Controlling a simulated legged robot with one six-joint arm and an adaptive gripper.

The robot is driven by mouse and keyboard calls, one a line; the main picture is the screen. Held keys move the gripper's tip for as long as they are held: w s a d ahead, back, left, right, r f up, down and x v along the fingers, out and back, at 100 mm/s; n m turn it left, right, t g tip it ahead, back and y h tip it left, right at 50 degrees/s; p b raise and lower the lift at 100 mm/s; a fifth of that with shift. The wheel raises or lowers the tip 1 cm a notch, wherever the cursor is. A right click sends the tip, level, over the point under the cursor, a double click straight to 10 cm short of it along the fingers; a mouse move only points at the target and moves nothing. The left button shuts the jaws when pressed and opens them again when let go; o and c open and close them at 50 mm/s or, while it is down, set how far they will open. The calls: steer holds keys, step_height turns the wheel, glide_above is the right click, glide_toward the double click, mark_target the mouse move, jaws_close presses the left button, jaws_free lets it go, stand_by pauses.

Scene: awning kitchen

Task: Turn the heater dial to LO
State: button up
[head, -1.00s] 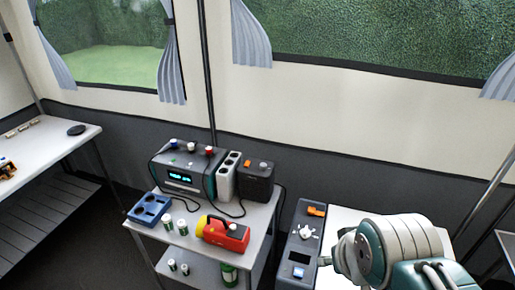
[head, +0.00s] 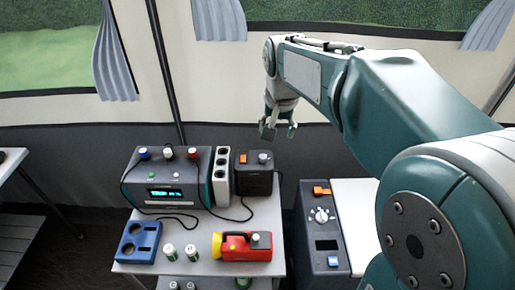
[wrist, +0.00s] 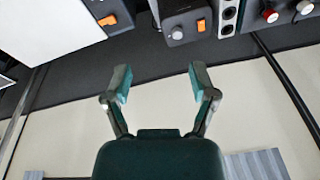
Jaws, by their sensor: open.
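A dark grey unit (head: 320,250) stands right of the cart, with a white dial (head: 321,215), an orange switch and a blue button on top. A smaller dark box (head: 254,182) at the back of the cart has an orange switch and a grey knob (head: 263,157). I cannot read LO on either, nor tell which one is the heater. My gripper (head: 279,131) is open and empty in the air above and behind the small box, its fingers pointing down in the head view. In the wrist view my gripper (wrist: 160,78) has its fingers spread, with nothing between them.
The cart (head: 205,222) holds a power station (head: 170,180), a white socket strip (head: 221,177), a red and yellow flashlight (head: 243,246), a blue tray (head: 138,242), small cans and cables. A white surface (head: 357,215) adjoins the dark grey unit. The tent wall is behind.

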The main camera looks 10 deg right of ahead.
steer(key=w+d+f+m+g, duration=0.1)
steer(key=w+f+m+g, duration=0.15)
steer(key=w+f, duration=0.65)
steer(key=m, duration=0.2)
glide_toward(262, 156)
step_height(262, 156, down, 9)
steer(key=shift+f, duration=0.15)
steer(key=shift+d+f, duration=0.15)
steer(key=shift+c, duration=0.3)
jaws_close()
